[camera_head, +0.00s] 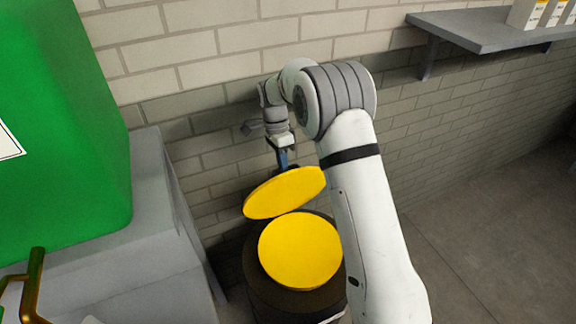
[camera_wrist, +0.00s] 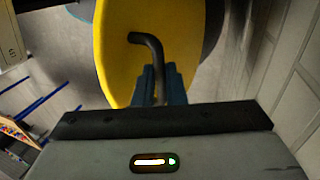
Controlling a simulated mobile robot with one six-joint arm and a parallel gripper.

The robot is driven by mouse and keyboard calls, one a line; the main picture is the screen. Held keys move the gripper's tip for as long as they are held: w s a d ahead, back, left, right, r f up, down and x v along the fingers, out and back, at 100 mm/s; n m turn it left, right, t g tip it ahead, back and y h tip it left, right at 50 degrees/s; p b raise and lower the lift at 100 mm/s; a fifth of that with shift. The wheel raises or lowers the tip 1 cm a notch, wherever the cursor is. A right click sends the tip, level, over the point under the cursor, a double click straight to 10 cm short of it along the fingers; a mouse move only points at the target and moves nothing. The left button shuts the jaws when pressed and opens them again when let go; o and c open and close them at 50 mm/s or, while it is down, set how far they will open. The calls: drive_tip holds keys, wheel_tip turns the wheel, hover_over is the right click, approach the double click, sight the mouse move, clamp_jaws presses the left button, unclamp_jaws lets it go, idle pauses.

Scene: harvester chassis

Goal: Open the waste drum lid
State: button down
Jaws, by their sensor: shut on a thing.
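The waste drum (camera_head: 272,300) is dark and round and stands on the floor by the brick wall. A flat yellow disc (camera_head: 300,250) shows on its top. The yellow lid (camera_head: 285,194) is raised and tilted above the drum's back part. In the wrist view the lid (camera_wrist: 118,60) bears a black bent handle (camera_wrist: 148,44). My gripper (camera_head: 283,160) is shut on this handle; the blue fingers (camera_wrist: 160,85) sit around its lower part. My arm hides the drum's right side, and the lid's hinge is not clearly seen.
A grey cabinet (camera_head: 165,215) with a large green container (camera_head: 65,120) on it stands close at the left. The brick wall (camera_head: 215,50) is right behind the lid. A grey shelf (camera_head: 490,28) with white boxes juts out at upper right. The floor (camera_head: 500,220) at right is clear.

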drive_tip(key=shift+w+a+f, duration=0.4)
drive_tip(key=shift+w+f, duration=0.05)
drive_tip(key=shift+w, duration=0.2)
drive_tip(key=c, duration=1.9)
unclamp_jaws()
drive_tip(key=shift+o, duration=0.9)
drive_tip(key=shift+w+a+f, duration=0.1)
drive_tip(key=shift+w, duration=0.1)
drive_tip(key=shift+o, duration=1.2)
drive_tip(key=shift+s+r, duration=0.1)
drive_tip(key=shift+r, duration=0.15)
